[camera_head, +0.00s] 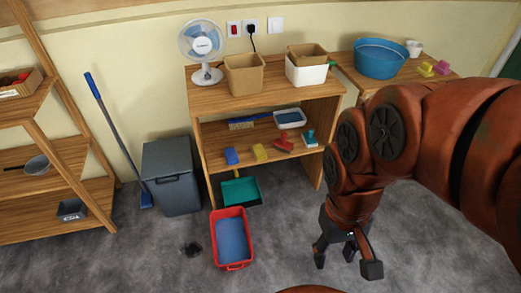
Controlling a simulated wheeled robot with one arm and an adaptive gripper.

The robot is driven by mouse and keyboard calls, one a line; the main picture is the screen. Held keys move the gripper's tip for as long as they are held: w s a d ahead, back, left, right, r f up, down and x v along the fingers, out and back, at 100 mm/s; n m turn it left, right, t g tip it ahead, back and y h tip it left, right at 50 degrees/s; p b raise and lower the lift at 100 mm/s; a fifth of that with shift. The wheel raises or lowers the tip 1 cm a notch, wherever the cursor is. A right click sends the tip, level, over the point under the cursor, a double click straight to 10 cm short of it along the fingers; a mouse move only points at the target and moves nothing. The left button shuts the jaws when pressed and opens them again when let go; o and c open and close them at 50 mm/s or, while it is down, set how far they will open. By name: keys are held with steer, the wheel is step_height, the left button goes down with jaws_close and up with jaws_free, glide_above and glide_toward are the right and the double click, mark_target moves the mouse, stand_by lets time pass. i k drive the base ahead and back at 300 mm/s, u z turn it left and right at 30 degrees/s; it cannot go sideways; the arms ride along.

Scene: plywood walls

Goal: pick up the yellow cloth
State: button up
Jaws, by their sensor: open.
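A small yellow piece (260,152), which looks like a folded cloth or a sponge, lies at the front of the wooden unit's middle shelf. It is between a blue piece (231,156) and a red brush-like thing (283,144). Another small yellow piece (425,69) lies on the right-hand table beside a pink one (441,67). I cannot tell for sure which is cloth. My gripper (345,262) is open and empty, pointing down over the grey floor, to the right of and below the shelf, apart from both yellow pieces.
A red basin (248,244) with blue inside and a green dustpan (241,192) are on the floor before the unit (207,140). A grey bin (171,177) stands left of it. A blue tub (380,58) sits on the right table. The floor at lower left is mostly clear.

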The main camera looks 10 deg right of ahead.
mark_target(259, 154)
steer(key=z, duration=0.3)
steer(key=k, duration=0.4)
steer(key=z, duration=1)
steer(key=i, duration=0.25)
steer(key=u, duration=0.9)
steer(key=i, duration=1)
steer(key=u, duration=1.15)
steer(key=i, duration=0.25)
steer(key=u, duration=0.3)
